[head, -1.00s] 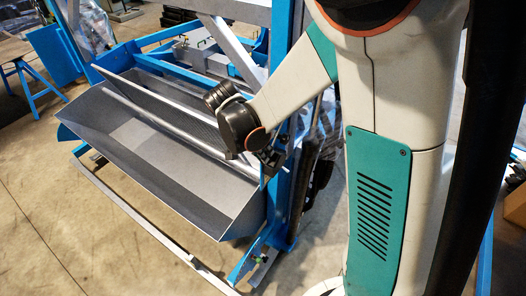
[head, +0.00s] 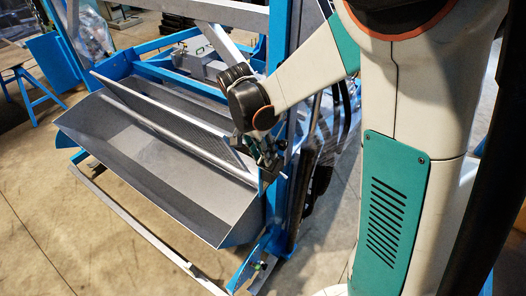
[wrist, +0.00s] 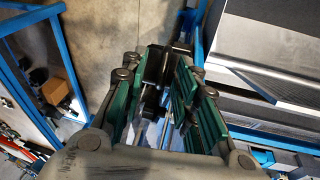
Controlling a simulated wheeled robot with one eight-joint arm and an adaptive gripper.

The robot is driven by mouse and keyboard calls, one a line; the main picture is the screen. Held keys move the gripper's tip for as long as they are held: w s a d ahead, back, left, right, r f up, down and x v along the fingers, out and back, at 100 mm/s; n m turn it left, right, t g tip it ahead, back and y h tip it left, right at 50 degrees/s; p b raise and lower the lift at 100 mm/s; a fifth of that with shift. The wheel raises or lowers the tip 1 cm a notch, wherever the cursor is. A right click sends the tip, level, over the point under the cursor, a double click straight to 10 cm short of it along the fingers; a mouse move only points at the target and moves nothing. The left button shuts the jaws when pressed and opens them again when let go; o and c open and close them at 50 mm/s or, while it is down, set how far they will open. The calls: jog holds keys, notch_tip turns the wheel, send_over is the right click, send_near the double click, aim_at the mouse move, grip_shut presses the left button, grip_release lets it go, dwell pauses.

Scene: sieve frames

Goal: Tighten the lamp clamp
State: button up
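In the head view my gripper (head: 266,158) points down beside the blue upright post (head: 277,205) of the sieve frame, by the right end of the grey trough.
The grey trough (head: 150,160) spreads left of my gripper. A small green-knobbed part (head: 258,266) sits on the blue foot below. A blue trestle (head: 38,85) stands at the far left. Concrete floor (head: 60,235) is clear at the front left.

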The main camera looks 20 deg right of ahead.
jog(key=shift+w, duration=0.1)
jog(key=v, duration=1.2)
